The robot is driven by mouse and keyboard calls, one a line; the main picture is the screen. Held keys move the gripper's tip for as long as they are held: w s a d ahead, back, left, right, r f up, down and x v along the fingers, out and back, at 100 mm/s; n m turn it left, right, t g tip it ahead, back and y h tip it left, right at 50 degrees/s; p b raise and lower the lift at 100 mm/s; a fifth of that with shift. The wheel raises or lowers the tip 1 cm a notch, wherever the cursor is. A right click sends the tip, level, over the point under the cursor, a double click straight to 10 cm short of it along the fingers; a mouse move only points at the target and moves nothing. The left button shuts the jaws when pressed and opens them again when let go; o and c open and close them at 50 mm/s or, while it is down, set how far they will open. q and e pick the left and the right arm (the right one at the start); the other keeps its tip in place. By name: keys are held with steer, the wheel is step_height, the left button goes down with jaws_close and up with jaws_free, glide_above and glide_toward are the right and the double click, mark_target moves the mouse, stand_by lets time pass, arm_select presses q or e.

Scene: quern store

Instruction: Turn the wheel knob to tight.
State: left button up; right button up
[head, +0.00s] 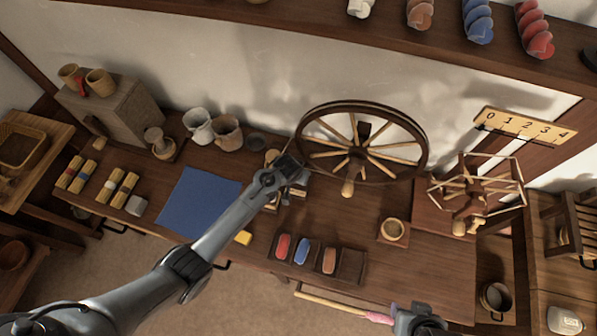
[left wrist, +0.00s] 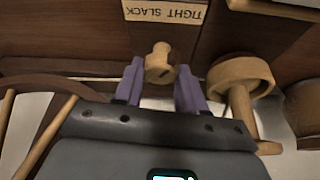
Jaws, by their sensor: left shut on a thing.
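The wheel knob is a small pale wooden knob (left wrist: 160,62). It sits between the two purple fingers of my left gripper (left wrist: 160,84), which is shut on it. A pale plate reading TIGHT and SLACK (left wrist: 165,11) is just beyond the knob, upside down in the left wrist view. In the head view my left gripper (head: 290,177) is left of the big spoked wheel (head: 424,150), and its own wrist hides the fingers and knob. My right gripper (head: 398,311) is at the bottom edge, partly cut off; its opening is unclear.
A round wooden piece (left wrist: 242,76) stands close right of my left gripper in the wrist view. A pale rod (head: 330,302) lies before the table.

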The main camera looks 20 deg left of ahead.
arm_select(q)
steer(key=shift+a+m+h+p, duration=0.1)
steer(key=shift+m+h+p, duration=0.4)
steer(key=shift+m+p, duration=0.7)
steer(key=shift+m, duration=0.3)
steer(key=o, duration=1)
steer(key=shift+s+r, duration=0.1)
steer(key=shift+r, duration=0.35)
steer(key=p+v, duration=0.3)
steer(key=v, duration=0.6)
steer(key=shift+r, duration=0.4)
